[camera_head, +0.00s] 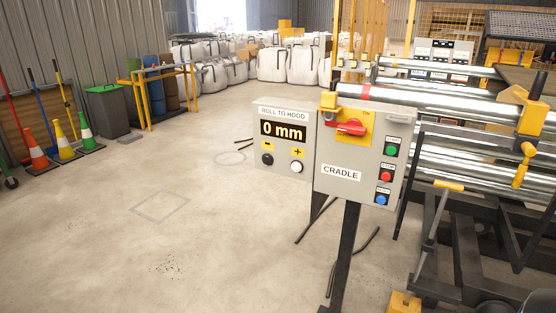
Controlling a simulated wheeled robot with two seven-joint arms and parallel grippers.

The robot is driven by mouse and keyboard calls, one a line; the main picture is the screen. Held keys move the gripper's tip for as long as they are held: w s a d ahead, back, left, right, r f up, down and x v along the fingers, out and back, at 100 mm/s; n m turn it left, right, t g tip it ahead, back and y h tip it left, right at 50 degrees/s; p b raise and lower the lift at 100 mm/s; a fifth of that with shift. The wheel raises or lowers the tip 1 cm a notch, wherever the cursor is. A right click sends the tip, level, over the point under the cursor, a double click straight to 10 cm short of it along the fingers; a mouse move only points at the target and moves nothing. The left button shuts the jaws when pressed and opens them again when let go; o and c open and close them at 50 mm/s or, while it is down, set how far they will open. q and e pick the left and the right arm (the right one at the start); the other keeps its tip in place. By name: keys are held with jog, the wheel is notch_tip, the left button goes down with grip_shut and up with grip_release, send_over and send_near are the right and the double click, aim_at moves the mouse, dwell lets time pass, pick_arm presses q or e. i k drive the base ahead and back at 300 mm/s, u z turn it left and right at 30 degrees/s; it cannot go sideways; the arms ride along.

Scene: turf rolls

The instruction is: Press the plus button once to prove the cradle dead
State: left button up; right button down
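The cradle control panel (333,189) stands on a dark post at centre right, labelled CRADLE. Its left box, labelled ROLL TO HOOD, has a display (283,131) reading 0 mm. The plus button (297,167) is white and sits under a yellow plus label. The minus button (267,159) is black, to its left, under a yellow minus label. A red rotary switch (350,128) sits on a yellow plate with its handle lying roughly crosswise; ON is marked at the plate's upper right. Neither of my grippers is in view.
Green (391,150), red (386,176) and blue (381,200) buttons line the panel's right side. Metal rollers (450,105) and a dark frame stand right of and behind it. Concrete floor (150,230) is largely clear to the left. Cones (63,142) and white sacks (300,64) stand farther off.

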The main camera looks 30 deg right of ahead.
aim_at(297, 166)
jog(key=z, duration=0.45)
jog(key=i, duration=0.65)
jog(key=z, duration=0.5)
